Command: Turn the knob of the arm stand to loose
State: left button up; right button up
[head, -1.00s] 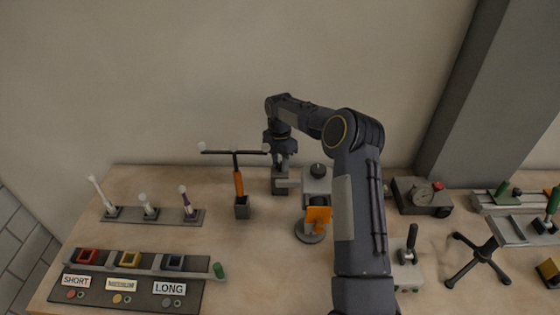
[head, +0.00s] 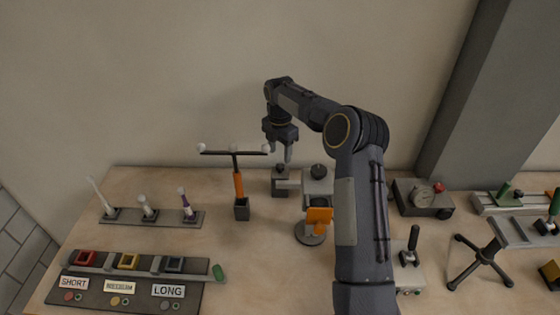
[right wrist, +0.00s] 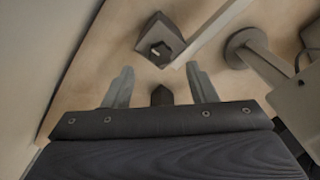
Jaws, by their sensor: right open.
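The arm stand shows as a dark square block (head: 280,185) at the back of the bench, with a small dark knob (head: 280,168) on top. A pale bar joins it to a device on its right. In the right wrist view the knob (right wrist: 160,50) has a pale mark on its top. My right gripper (head: 280,154) is open and empty above the knob, fingers pointing down. In the right wrist view, block and knob lie just beyond the spread fingertips (right wrist: 160,68). I cannot read any loose or tight label. My left gripper is out of view.
A pale device (head: 317,186) with a black knob and orange part stands right of the block. A T-shaped tool (head: 239,185) stands close on the left. A gauge box (head: 422,196) is farther right. The wall is close behind.

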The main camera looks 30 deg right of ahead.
jog(key=shift+r, duration=1.4)
